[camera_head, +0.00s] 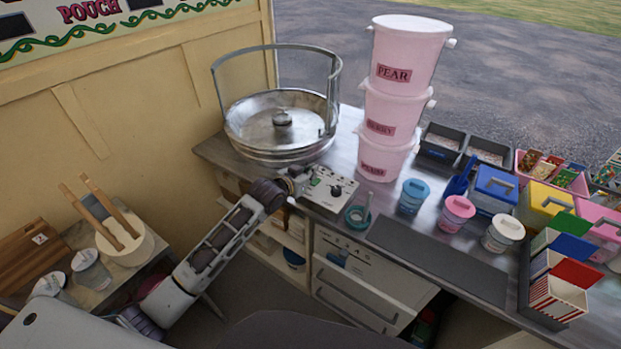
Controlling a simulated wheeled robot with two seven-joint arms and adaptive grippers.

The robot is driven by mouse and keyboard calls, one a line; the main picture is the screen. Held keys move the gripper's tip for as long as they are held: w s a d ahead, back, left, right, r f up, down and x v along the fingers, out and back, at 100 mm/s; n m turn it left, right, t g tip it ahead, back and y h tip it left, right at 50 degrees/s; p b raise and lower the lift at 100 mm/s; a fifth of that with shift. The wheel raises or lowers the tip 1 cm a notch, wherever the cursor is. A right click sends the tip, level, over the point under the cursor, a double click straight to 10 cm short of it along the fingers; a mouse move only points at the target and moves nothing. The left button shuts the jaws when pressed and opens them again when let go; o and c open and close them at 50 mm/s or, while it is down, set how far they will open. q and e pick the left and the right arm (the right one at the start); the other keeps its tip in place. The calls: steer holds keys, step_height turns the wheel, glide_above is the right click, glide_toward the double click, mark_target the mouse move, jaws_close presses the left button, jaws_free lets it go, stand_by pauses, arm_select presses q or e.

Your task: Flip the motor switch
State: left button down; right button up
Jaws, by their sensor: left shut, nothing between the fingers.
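A candy floss machine with a round metal bowl (262,130) stands at the back left of the metal counter. Its pale control panel (329,190) with dark knobs and small switches sits at the bowl's front right. I cannot tell which small control is the motor switch. My left gripper (297,181) is shut and empty at the left end of the panel, just below the bowl. I cannot tell whether its fingertips touch the panel. The gripper and wrist hide the panel's left part. My right gripper is not in view.
Stacked pink buckets (393,110) stand right of the panel, and a teal dish (357,217) sits in front of it. Lidded tubs (413,196), cash-box-like containers and striped boxes (560,292) fill the right. A dark mat (437,258) lies bare along the counter's front.

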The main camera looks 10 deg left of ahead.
arm_select(q)
steer(key=shift+s+f, duration=0.15)
steer(key=shift+f, duration=0.95)
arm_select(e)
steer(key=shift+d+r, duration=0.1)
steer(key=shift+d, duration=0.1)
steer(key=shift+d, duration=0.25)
arm_select(q)
steer(key=shift+f, duration=0.1)
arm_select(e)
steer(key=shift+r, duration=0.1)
arm_select(q)
steer(key=shift+s+a+f+p, duration=0.1)
steer(key=shift+s+f+p, duration=0.05)
steer(key=shift+f+p, duration=0.15)
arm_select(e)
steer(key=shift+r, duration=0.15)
arm_select(q)
steer(key=shift+r, duration=0.1)
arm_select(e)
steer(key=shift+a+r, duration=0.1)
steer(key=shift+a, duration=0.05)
arm_select(q)
steer(key=shift+r+p, duration=0.25)
steer(key=shift+p, duration=0.15)
steer(key=shift+r+p, duration=0.4)
steer(key=shift+p, duration=0.1)
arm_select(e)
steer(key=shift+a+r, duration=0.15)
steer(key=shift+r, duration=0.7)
